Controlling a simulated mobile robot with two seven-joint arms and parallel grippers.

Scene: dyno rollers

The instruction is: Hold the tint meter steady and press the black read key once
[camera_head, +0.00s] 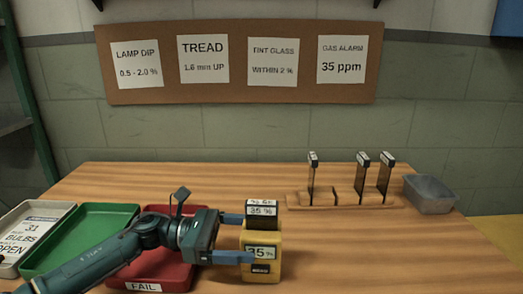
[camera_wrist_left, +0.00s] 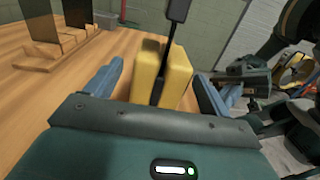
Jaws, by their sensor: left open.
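The yellow tint meter (camera_head: 274,245) stands upright on the wooden table. Its front display shows 35, and a small dark patch sits below it, too small to read as the key. A dark glass piece stands in the slot on top, with a white 35 % label (camera_head: 262,209). My left gripper (camera_head: 241,238) is open, its blue fingertips reaching the meter from the left. In the left wrist view the meter (camera_wrist_left: 180,75) lies between the spread fingers, with gaps on both sides. What looks like my right gripper (camera_wrist_left: 233,90) shows small at the right there.
A wooden rack (camera_head: 340,199) with three upright dark glass pieces stands behind right, beside a grey metal bin (camera_head: 430,194). The right front table is clear.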

